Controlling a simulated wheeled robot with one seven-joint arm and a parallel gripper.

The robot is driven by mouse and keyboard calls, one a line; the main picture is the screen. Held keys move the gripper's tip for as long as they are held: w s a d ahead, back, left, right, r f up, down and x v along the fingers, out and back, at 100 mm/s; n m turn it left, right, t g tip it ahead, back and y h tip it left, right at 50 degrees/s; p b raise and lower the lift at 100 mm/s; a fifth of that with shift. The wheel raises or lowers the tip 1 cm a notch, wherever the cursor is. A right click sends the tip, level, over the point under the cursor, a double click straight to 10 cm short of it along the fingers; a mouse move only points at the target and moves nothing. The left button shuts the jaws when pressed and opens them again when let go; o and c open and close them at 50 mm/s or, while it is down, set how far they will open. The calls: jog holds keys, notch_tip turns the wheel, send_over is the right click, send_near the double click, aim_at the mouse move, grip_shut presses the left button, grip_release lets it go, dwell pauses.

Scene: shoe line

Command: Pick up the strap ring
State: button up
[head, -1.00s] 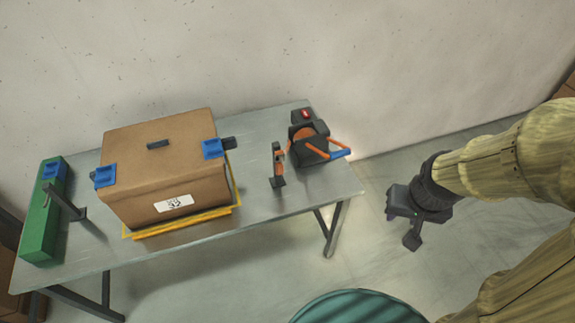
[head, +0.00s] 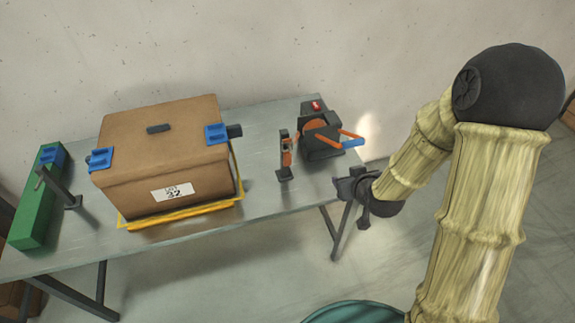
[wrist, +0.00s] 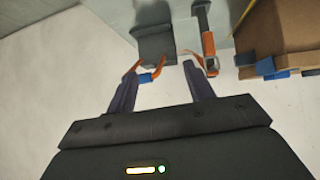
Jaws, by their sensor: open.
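A small orange piece with a loop (head: 287,150), which looks like the strap ring, is on a slim dark stand on the grey table. It also shows in the wrist view (wrist: 211,64), just right of my right finger. A black tool with an orange disc, orange bars and a blue grip (head: 353,143) is beside it. In the wrist view the blue grip (wrist: 146,78) shows between my fingers, nearer the left one. My gripper (head: 350,196) is open and empty, off the table's right end. It also shows in the wrist view (wrist: 161,72). I see no contact with the ring.
A brown carton (head: 165,150) with blue corner pieces and a yellow strap stands left on the table (head: 262,208). A teal round top (head: 355,312) is below. The wall is close behind.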

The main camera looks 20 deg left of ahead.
jog(key=a+f+t+y+b, duration=0.5)
jog(key=a+f+b, duration=0.3)
jog(key=a+f, duration=0.2)
jog(key=shift+s+a+f+n+t+y, duration=0.15)
jog(key=shift+a+f+n+t+y, duration=0.35)
jog(key=shift+a, duration=0.65)
jog(key=shift+a+r, duration=0.1)
jog(key=shift+r, duration=0.05)
